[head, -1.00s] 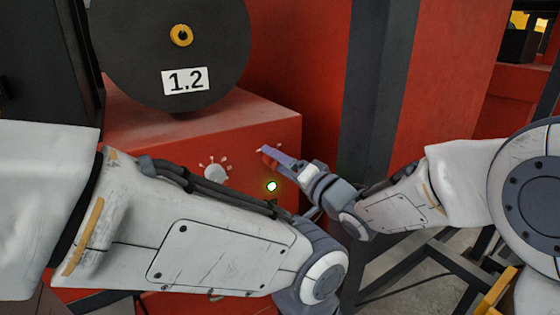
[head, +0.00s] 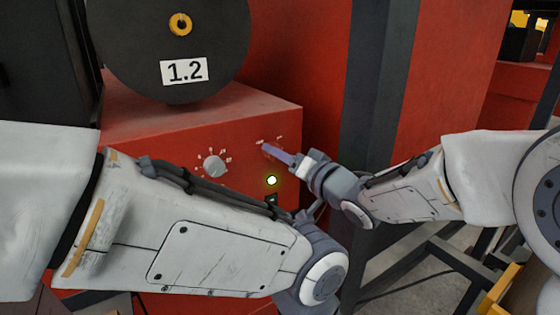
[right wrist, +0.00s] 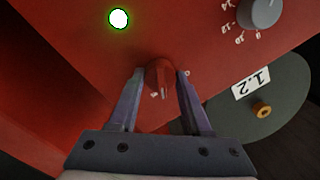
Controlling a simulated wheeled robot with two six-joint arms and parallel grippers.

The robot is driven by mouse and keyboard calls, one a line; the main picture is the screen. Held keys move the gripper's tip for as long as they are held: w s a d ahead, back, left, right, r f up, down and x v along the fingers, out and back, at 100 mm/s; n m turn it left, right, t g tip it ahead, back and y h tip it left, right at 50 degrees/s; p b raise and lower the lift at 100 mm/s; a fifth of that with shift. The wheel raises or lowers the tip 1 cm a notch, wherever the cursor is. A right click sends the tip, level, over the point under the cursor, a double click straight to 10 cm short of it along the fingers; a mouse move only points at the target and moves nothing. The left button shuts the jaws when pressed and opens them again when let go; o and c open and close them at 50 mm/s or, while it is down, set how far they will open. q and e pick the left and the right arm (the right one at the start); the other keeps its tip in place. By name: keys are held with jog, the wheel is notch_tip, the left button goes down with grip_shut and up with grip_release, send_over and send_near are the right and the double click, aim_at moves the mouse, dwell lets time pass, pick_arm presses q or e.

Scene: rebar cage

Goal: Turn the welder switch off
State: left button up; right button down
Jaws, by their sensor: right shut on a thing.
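The welder is a red box (head: 150,125) with a front panel. Its red switch knob (right wrist: 160,76) sits between the two fingers of my right gripper (right wrist: 158,82) in the right wrist view, and they are shut on it. In the head view my right gripper (head: 268,150) reaches the panel from the right, and its fingers mostly cover the knob. A round lamp (head: 271,181) below the gripper is lit, and it also glows in the right wrist view (right wrist: 118,18). My left forearm crosses the front of the box; its gripper is not visible.
A grey dial (head: 214,167) with marks around it is left of the switch. A dark spool (head: 130,45) labelled 1.2 stands on top of the box. A dark post (head: 375,110) stands to the right. My left forearm hides the lower panel.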

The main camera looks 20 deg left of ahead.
jog(key=n+b, duration=0.2)
jog(key=n, duration=0.1)
jog(key=shift+f+n, duration=0.15)
jog(key=shift+n, duration=0.15)
jog(key=n+h+b, duration=0.1)
jog(key=n+b, duration=0.1)
jog(key=n, duration=0.1)
jog(key=shift+s, duration=0.1)
jog(key=n+b, duration=0.3)
jog(key=n, duration=0.1)
jog(key=shift+n+t+h+b, duration=0.45)
jog(key=shift+n+b, duration=0.55)
jog(key=shift+n, duration=0.4)
jog(key=shift+c, duration=1.8)
grip_release()
jog(key=shift+r, duration=0.2)
jog(key=shift+s, duration=0.1)
